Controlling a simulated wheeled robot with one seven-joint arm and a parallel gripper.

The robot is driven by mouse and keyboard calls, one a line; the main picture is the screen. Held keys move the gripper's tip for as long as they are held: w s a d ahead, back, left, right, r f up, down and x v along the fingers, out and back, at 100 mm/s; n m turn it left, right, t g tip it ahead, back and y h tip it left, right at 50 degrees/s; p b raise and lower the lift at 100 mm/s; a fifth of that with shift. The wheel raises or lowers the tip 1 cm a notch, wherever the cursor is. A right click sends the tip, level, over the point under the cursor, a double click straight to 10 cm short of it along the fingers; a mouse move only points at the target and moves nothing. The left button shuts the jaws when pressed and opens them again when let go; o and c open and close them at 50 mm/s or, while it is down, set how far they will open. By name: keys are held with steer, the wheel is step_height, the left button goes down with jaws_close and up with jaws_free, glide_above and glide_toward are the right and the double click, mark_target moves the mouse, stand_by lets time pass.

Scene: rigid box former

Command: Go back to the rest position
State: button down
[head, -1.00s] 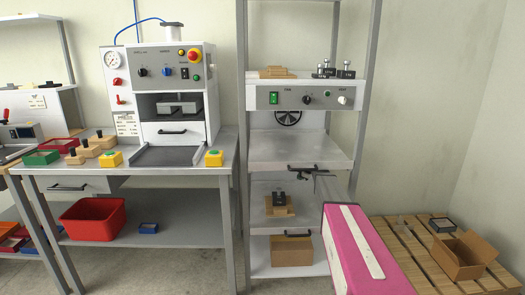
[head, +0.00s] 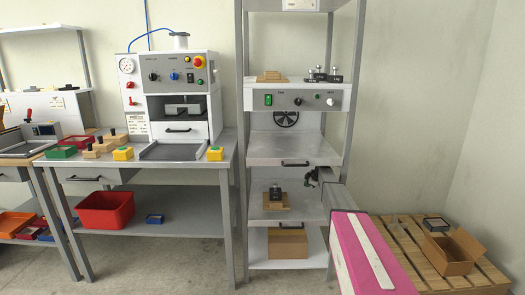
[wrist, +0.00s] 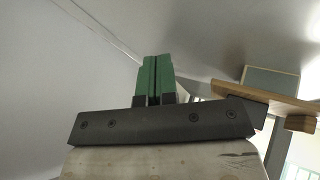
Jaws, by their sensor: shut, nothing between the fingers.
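My gripper shows in the wrist view (wrist: 158,80) with its two green fingers pressed together and nothing between them. In the head view my gripper (head: 311,178) is a small dark shape at the right edge of the shelf rack, between two shelf levels. My pink and white arm reaches up to it from the lower right. The fingertips are too small to make out in the head view.
The rack's middle shelf (head: 300,212) holds a wooden block with a dark-topped piece (head: 275,193). A cardboard box (head: 288,243) sits below. A pallet (head: 400,232) with an open carton (head: 452,252) stands right. The press (head: 180,100) stands on the left bench.

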steer(key=s+a+m+g+h, duration=0.1)
steer(key=s+m, duration=0.4)
steer(key=s, duration=1.5)
steer(key=s+a+m+g+h, duration=0.2)
steer(key=s+a+m, duration=0.3)
steer(key=s, duration=1.6)
steer(key=s+a+m+g+h, duration=0.1)
steer(key=s+m, duration=0.5)
steer(key=s, duration=1.4)
steer(key=shift+s+a+r+m+g+h, duration=0.3)
steer(key=shift+a+g, duration=0.5)
steer(key=shift+a, duration=0.35)
